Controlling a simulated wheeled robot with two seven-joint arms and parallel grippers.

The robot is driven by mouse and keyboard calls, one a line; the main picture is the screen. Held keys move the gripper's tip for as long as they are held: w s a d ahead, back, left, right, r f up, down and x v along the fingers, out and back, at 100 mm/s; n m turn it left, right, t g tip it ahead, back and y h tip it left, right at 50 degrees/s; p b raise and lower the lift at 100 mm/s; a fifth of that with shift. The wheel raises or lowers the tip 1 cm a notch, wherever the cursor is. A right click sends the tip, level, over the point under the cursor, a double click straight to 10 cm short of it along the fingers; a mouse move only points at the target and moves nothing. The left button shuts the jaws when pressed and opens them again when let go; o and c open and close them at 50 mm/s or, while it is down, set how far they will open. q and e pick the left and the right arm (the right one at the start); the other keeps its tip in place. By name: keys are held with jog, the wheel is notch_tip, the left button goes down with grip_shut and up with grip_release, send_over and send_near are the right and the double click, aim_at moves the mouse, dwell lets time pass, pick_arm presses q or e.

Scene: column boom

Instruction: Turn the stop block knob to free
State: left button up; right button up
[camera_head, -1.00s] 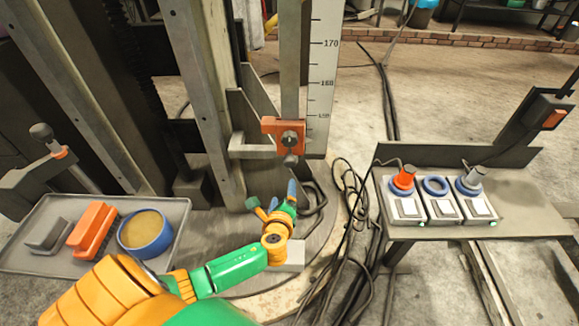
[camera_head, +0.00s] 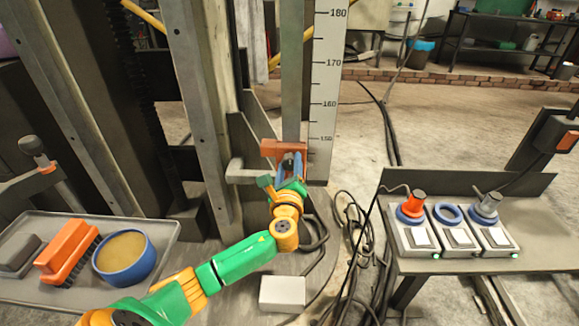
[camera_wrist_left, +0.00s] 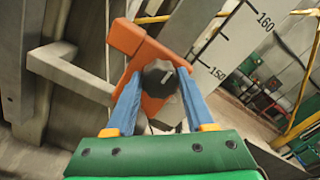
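The orange stop block (camera_head: 272,148) sits on the upright post beside the white scale, just below the 150 mark. It also shows in the left wrist view (camera_wrist_left: 127,38), with its dark round knob (camera_wrist_left: 158,74) facing me. My left gripper (camera_head: 291,160) is in front of the block and hides the knob in the head view. In the left wrist view its two blue fingers (camera_wrist_left: 159,73) are apart, one on each side of the knob. I see small gaps, and cannot tell whether the tips reach past its face. My right gripper is not in view.
A grey stop arm (camera_head: 250,174) juts left from below the block. A tray (camera_head: 165,240) with a brush and blue bowl is at left. A bench (camera_head: 540,255) with switch boxes stands at right. Cables (camera_head: 355,250) and a white box (camera_head: 282,293) lie on the floor.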

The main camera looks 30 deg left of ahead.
pick_arm(q)
grip_shut()
jog(key=shift+f, duration=0.1)
